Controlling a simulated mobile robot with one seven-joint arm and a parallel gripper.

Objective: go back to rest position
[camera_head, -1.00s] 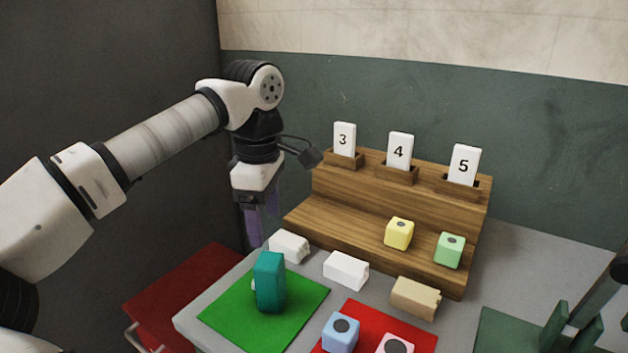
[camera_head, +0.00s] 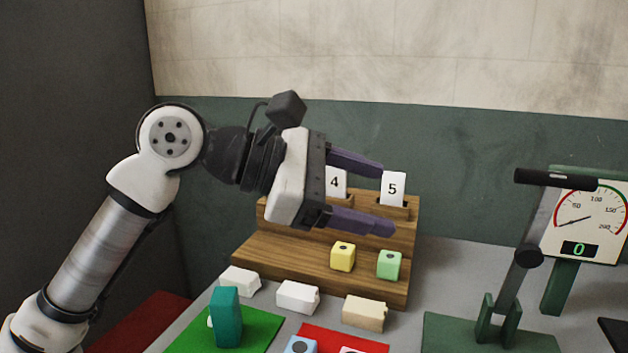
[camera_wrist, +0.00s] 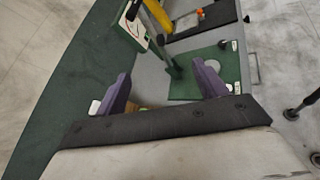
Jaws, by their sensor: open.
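My gripper (camera_head: 372,192) is raised in front of the wooden stepped rack in the head view, its purple fingers pointing right. The fingers are wide apart with nothing between them. In the wrist view my gripper (camera_wrist: 162,88) also shows two separated purple fingers, with the green press base (camera_wrist: 190,85) beyond them. My gripper hides the card 3 and part of the rack.
The wooden rack (camera_head: 270,247) bears cards 4 (camera_head: 336,182) and 5 (camera_head: 392,188), a yellow block (camera_head: 343,256) and a green block (camera_head: 389,265). A teal block (camera_head: 227,316) stands on the green mat (camera_head: 262,325). A press with a gauge (camera_head: 588,222) stands at right.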

